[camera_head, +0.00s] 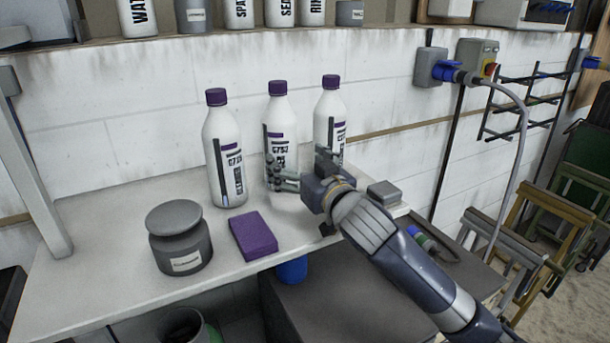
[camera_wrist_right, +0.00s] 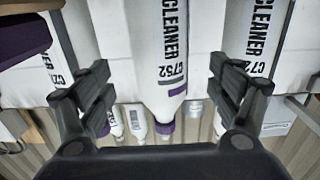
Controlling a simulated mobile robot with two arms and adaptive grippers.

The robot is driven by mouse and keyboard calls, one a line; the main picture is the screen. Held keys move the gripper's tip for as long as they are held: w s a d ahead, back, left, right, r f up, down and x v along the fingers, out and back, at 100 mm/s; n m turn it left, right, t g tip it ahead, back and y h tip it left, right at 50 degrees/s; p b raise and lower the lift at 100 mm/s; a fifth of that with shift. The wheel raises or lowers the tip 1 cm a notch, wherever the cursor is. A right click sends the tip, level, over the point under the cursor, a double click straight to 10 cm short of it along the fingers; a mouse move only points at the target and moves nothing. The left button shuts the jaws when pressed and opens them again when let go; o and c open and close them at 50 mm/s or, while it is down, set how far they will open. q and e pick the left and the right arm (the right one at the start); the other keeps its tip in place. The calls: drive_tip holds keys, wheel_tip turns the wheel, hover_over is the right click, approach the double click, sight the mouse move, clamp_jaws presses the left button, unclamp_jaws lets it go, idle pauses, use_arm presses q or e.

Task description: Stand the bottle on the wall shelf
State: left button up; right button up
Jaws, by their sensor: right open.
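Three white bottles with purple caps stand upright on a white worktop (camera_head: 110,215): a left one (camera_head: 224,155), a middle one (camera_head: 279,115) and a right one (camera_head: 329,115). My right gripper (camera_head: 298,166) is open in front of the middle bottle, partly hiding its lower part. In the right wrist view the picture is inverted, and the middle bottle (camera_wrist_right: 165,45) shows between the open fingers (camera_wrist_right: 160,80); contact cannot be told. The wall shelf (camera_head: 190,42) runs along the top of the head view. My left gripper is not in view.
A grey jar (camera_head: 180,240) and a purple block (camera_head: 253,235) are on the worktop, left of my right arm. A small grey box (camera_head: 384,192) is at its right. Several bottles and tins, including a white bottle (camera_head: 238,14), stand on the wall shelf, with gaps between some.

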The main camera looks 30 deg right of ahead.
drive_tip(key=s, duration=0.3)
drive_tip(key=shift+s+a+b, duration=0.1)
drive_tip(key=shift+s+b, duration=0.25)
drive_tip(key=shift+b, duration=0.05)
